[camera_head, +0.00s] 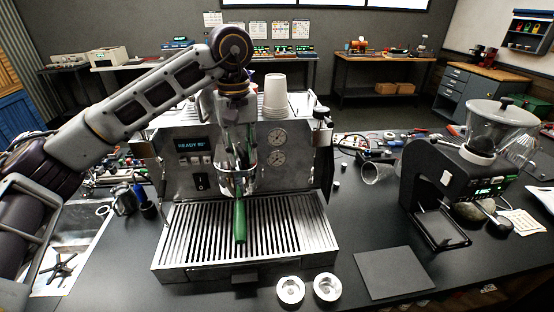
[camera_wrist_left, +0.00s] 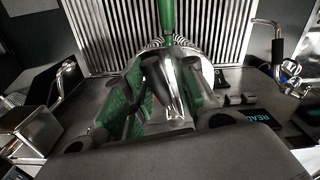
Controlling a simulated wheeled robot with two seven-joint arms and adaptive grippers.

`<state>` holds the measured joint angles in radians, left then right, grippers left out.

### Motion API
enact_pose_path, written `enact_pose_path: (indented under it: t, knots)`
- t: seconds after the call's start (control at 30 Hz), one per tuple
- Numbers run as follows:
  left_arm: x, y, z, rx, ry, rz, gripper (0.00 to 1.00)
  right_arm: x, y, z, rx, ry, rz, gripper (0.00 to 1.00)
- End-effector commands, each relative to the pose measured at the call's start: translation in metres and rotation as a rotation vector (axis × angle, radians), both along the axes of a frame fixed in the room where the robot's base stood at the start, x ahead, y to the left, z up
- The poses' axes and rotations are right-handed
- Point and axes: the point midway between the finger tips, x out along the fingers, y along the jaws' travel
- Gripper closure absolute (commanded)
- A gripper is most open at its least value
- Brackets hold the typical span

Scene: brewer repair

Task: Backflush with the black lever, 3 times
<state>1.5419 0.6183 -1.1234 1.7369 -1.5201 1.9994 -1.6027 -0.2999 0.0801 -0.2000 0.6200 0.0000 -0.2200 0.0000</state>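The espresso machine (camera_head: 295,165) stands on the bench, its display reading READY. A portafilter with a green handle (camera_head: 240,220) is in the group at its front, the handle pointing toward me over the drip tray (camera_head: 290,235). The handle also shows at the top of the left wrist view (camera_wrist_left: 167,15). My left gripper (camera_head: 236,150) is at the group, just above the portafilter. In the left wrist view its green-padded fingers (camera_wrist_left: 160,88) stand around dark and chrome parts. I cannot tell whether they grip the black lever, which I cannot make out clearly. My right gripper is out of view.
White cups (camera_head: 275,95) are stacked on the machine. Two small round metal baskets (camera_head: 308,289) and a dark mat (camera_head: 393,272) lie in front. A grinder (camera_head: 465,180) stands at right.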

Motion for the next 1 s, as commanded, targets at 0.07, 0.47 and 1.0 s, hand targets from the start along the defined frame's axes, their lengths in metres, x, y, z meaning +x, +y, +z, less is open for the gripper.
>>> enact_pose_path:
  t: [0.07,0.47,1.0]
  knots:
    - [0.0,0.001,0.0,0.0,0.0,-0.011,0.73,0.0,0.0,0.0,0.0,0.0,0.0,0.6]
    - [-0.004,0.01,0.0,0.0,0.0,-0.13,0.73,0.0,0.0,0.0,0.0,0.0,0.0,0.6]
    - [-0.005,0.018,0.0,0.0,0.0,-0.227,0.73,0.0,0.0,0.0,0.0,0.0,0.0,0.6]
